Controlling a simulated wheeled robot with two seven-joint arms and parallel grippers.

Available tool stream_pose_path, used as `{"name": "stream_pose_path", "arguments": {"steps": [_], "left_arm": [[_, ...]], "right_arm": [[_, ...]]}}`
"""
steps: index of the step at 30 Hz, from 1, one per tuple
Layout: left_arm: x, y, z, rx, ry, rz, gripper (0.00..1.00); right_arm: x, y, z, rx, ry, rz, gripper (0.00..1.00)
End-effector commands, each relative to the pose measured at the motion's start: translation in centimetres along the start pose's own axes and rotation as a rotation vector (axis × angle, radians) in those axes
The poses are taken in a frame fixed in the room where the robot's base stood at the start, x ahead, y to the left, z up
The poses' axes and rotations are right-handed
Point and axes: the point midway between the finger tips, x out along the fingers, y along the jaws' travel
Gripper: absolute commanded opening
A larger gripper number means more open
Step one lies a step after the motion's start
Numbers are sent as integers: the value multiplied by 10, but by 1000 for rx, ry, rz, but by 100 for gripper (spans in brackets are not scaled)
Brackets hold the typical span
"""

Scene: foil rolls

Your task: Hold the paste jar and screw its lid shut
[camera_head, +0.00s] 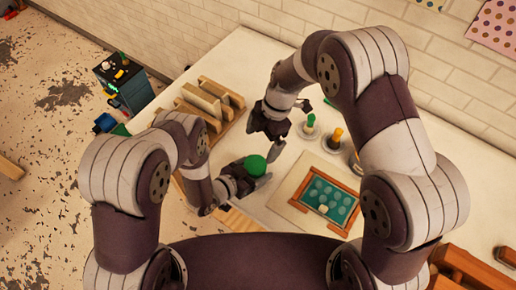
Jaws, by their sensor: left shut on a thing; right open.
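A round green lid (255,165) shows at my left gripper (254,174), over the white table. My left gripper is shut on the paste jar, whose body is mostly hidden beneath the lid and between the fingers. I cannot tell how far the lid is screwed on. My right gripper (267,138) is open and points down, a little above and to the right of the lid in the picture. It appears empty and apart from the lid.
A wooden rack (212,100) stands at the table's back left. Small containers with a green top (310,121) and a yellow top (336,134) stand right of my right gripper. A wood-framed green tray (348,222) lies at the right. Brown wooden pieces (470,266) are at lower right.

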Motion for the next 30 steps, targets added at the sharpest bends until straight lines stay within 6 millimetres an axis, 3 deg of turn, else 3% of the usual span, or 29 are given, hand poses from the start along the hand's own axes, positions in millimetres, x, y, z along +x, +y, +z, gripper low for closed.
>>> {"name": "stream_pose_path", "arguments": {"steps": [3,9,21,22,24,30], "left_arm": [[0,0,0,0,1,0,0],[0,0,0,0,1,0,0],[0,0,0,0,1,0,0],[0,0,0,0,1,0,84],[0,0,0,0,1,0,100],[0,0,0,0,0,0,100]], "right_arm": [[-28,1,0,1,-1,3,100],[-58,0,0,0,0,0,100],[-68,0,0,1,0,-2,100],[-67,0,0,1,0,-2,100],[-67,0,0,1,0,-2,100],[-68,0,0,1,0,-2,100]]}}
